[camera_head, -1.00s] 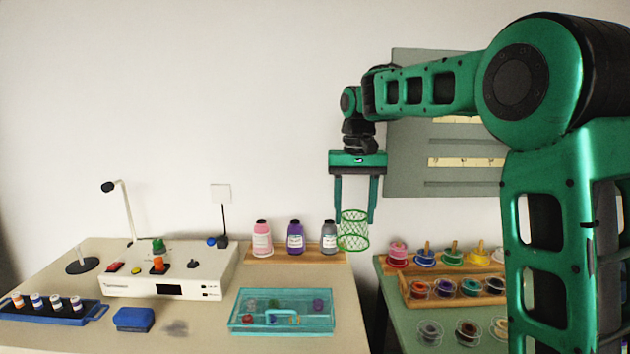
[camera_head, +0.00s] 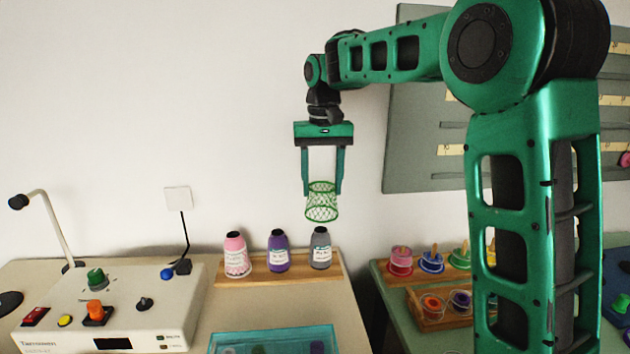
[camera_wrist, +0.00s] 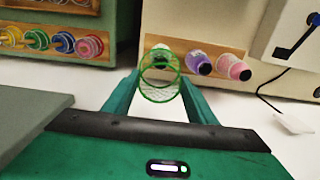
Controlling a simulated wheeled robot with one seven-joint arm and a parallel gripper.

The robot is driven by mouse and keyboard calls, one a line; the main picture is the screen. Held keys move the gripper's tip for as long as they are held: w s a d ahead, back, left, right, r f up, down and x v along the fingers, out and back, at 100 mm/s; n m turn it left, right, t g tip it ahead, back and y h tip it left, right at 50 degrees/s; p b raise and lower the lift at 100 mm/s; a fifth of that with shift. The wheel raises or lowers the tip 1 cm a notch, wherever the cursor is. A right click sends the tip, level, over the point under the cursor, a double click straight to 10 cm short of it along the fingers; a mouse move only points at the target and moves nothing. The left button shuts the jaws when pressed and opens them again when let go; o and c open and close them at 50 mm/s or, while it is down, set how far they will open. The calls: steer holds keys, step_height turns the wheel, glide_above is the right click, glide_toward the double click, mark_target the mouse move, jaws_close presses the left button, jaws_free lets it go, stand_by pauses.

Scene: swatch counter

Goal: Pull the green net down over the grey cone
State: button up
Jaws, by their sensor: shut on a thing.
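The green net (camera_head: 322,203) is an open mesh tube with a green rim at each end. My gripper (camera_head: 322,190) is shut on its upper rim, and the net hangs between the fingers. In the wrist view the net (camera_wrist: 160,80) sits between the fingertips (camera_wrist: 160,88). The grey cone (camera_head: 320,252), with a dark top and a pale label, stands upright on a wooden board. In the head view the net appears straight above the cone, with a small gap. In the wrist view the cone (camera_wrist: 163,56) shows partly behind the net.
A purple cone (camera_head: 278,252) and a pink cone (camera_head: 236,256) stand left of the grey one on the wooden board (camera_head: 290,272). A control box (camera_head: 120,305) is at left, a teal tray (camera_head: 270,342) in front. Spools (camera_head: 431,262) stand on the right counter.

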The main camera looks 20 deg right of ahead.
mark_target(321, 229)
steer(key=shift+a+f, duration=0.1)
steer(key=shift+f, duration=6.45)
steer(key=shift+f, duration=0.1)
steer(key=o, duration=1.3)
steer(key=shift+w, duration=0.1)
step_height(321, 229, up, 11)
steer(key=shift+f, duration=0.15)
